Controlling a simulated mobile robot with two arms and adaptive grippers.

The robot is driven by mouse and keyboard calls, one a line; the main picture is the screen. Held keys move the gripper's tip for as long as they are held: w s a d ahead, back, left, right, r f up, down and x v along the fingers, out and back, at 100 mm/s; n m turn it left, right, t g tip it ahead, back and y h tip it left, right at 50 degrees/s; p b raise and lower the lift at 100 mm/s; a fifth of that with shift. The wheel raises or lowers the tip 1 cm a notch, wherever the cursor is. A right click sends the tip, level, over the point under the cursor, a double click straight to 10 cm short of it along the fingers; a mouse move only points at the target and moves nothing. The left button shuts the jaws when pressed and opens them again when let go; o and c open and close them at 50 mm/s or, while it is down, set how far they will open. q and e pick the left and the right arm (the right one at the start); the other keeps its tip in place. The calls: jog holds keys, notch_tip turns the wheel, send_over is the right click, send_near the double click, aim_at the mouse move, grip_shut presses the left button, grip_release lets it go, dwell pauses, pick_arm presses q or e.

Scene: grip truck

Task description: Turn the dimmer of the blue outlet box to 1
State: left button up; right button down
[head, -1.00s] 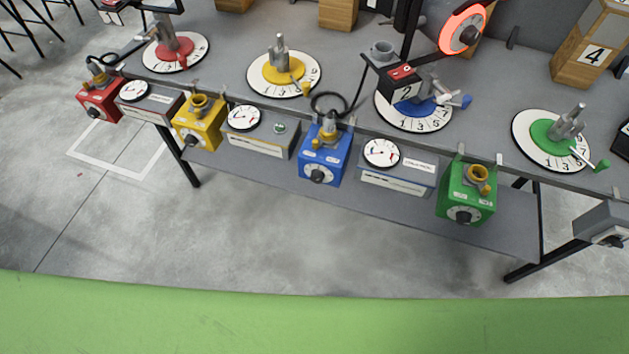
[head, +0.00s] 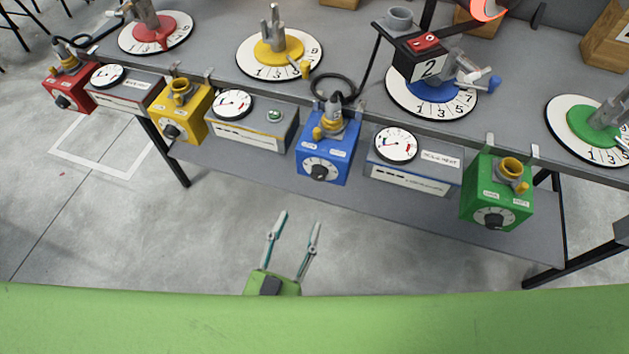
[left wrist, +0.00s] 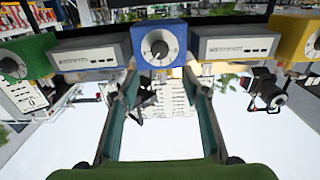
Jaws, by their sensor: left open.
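The blue outlet box (head: 328,152) hangs on the front edge of the grey table in the head view, with a plug and yellow fitting on top. Its black dimmer knob (head: 319,172) sits on a round white dial on the front face. My left gripper (head: 299,218) is open and empty, below and in front of the box, apart from it. In the left wrist view the blue box (left wrist: 172,36) and its dimmer (left wrist: 159,48) show above and between the open fingers (left wrist: 162,85). The dial numbers are too small to read. My right gripper is not in view.
A yellow box (head: 184,122), a red box (head: 69,93) and a green box (head: 497,203) hang along the same edge. White gauge units (head: 250,130) and (head: 410,172) flank the blue box. The space around my left gripper is clear.

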aim_at(317, 178)
pick_arm(q)
jog(key=x, duration=1.2)
jog(key=shift+f+p, duration=0.1)
jog(key=shift+p, duration=0.25)
jog(key=c, duration=1.1)
